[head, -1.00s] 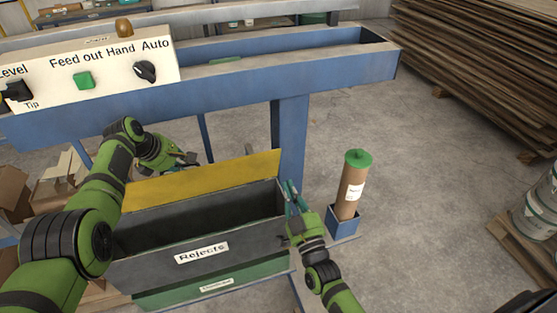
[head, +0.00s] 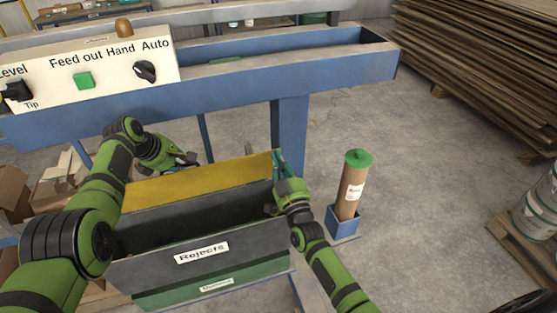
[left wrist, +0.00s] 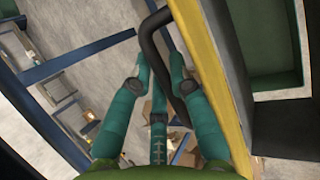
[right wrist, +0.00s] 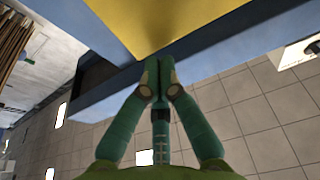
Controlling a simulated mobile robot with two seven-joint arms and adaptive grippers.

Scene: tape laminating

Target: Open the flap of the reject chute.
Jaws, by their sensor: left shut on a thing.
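The reject chute is a dark box (head: 150,256) with a "Rejects" label on its front. Its yellow flap (head: 200,182) stands raised along the back edge, leaving the dark inside visible. In the left wrist view the flap (left wrist: 205,50) shows nearly edge-on. My left gripper (head: 190,158) is behind the flap's left part, shut on a black bar handle (left wrist: 150,45). My right gripper (head: 278,160) is at the flap's upper right corner. In the right wrist view its fingertips (right wrist: 158,65) are together, in front of the yellow flap (right wrist: 150,20), with nothing seen between them.
A blue machine frame (head: 240,97) with a control panel (head: 110,60) runs behind the chute, and its blue leg (head: 291,135) stands close to my right gripper. A brown tube with a green cap (head: 351,190) stands right of the chute.

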